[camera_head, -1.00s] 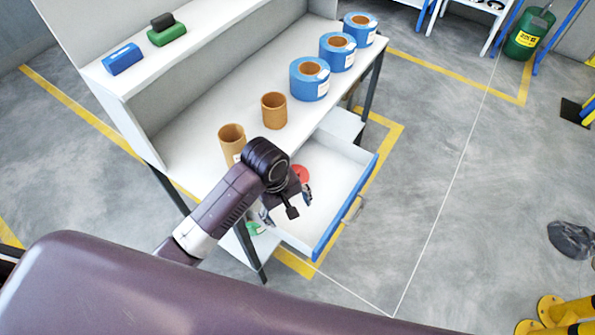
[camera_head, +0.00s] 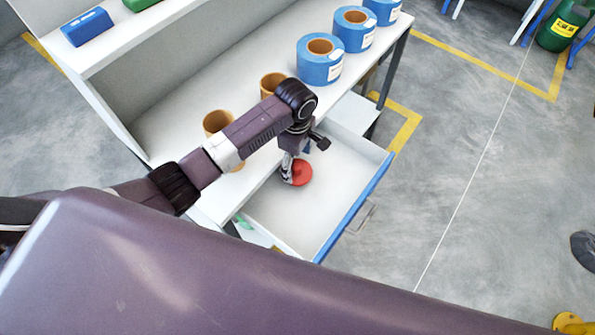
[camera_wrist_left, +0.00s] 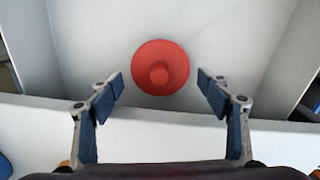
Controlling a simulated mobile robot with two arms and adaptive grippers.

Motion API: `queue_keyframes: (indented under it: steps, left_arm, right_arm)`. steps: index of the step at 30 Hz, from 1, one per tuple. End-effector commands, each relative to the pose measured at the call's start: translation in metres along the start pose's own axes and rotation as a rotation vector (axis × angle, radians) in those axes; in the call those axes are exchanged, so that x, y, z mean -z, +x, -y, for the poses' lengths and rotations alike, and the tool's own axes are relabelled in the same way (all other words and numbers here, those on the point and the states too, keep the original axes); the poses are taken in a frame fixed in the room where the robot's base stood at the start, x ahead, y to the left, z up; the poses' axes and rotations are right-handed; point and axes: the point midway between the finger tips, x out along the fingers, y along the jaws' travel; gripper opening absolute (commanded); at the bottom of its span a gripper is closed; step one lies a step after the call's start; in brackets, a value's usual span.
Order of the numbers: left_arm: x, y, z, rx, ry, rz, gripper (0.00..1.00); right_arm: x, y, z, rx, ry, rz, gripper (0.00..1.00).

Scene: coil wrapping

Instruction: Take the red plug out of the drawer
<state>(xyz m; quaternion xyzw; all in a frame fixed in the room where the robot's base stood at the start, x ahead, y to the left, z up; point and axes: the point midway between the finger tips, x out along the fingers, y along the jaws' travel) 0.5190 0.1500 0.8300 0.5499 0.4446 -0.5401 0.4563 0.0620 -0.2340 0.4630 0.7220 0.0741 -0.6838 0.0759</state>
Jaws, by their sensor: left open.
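The red plug (camera_head: 302,173) lies on the white floor of the open drawer (camera_head: 343,220). In the left wrist view the red plug (camera_wrist_left: 160,68) is a round disc with a raised knob, seen from above. My left gripper (camera_head: 290,178) is over the drawer beside the plug in the head view. In the wrist view its fingers (camera_wrist_left: 160,88) are open, one on each side of the plug, with gaps between them and it. The height of the fingertips above the drawer floor is hard to tell. My right gripper is not in view.
Blue tape rolls (camera_head: 320,60) and brown cardboard cores (camera_head: 217,122) stand on the white workbench (camera_head: 215,85) above the drawer. My left arm reaches across the bench's front edge. Grey floor (camera_head: 450,150) to the right of the drawer is clear.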

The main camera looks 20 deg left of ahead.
Motion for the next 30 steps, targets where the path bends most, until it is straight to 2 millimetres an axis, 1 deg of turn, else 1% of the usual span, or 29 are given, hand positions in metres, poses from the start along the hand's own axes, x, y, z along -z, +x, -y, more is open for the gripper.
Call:
queue_keyframes:
  steps: [2,4,6,9,11,14,18,20,24,27,30]
  left_arm:
    - [0.000,0.009,0.002,0.004,0.000,-0.002,0.71]
    - [0.000,0.019,0.003,0.005,0.000,-0.002,0.71]
    - [-0.001,0.030,0.003,0.003,0.000,-0.002,0.71]
    - [-0.001,0.039,0.002,0.001,0.000,-0.001,0.71]
    - [-0.001,0.043,0.002,0.000,0.001,-0.001,0.71]
    - [-0.001,0.044,0.002,0.000,0.001,-0.001,0.71]
    - [-0.001,0.044,0.002,-0.001,0.001,-0.001,0.71]
    - [-0.001,0.044,0.002,-0.001,0.001,-0.001,0.65]
    - [-0.001,0.044,0.002,-0.001,0.001,-0.001,0.50]
    - [-0.001,0.044,0.002,-0.001,0.001,-0.001,0.40]
    - [-0.001,0.044,0.002,-0.001,0.001,-0.001,0.40]
  right_arm:
    - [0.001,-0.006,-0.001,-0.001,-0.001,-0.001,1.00]
    - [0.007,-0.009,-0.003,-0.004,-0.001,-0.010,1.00]
    - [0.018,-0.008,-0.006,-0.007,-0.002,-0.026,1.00]
    - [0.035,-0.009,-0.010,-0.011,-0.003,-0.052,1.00]
    - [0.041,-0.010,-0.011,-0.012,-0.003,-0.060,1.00]
    - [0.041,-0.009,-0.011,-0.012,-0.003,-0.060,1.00]
    - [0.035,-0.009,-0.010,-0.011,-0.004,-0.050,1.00]
    - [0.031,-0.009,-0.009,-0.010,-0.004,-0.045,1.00]
    - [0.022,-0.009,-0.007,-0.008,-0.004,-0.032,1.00]
    - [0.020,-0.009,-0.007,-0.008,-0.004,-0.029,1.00]
    - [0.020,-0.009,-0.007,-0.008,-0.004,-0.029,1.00]
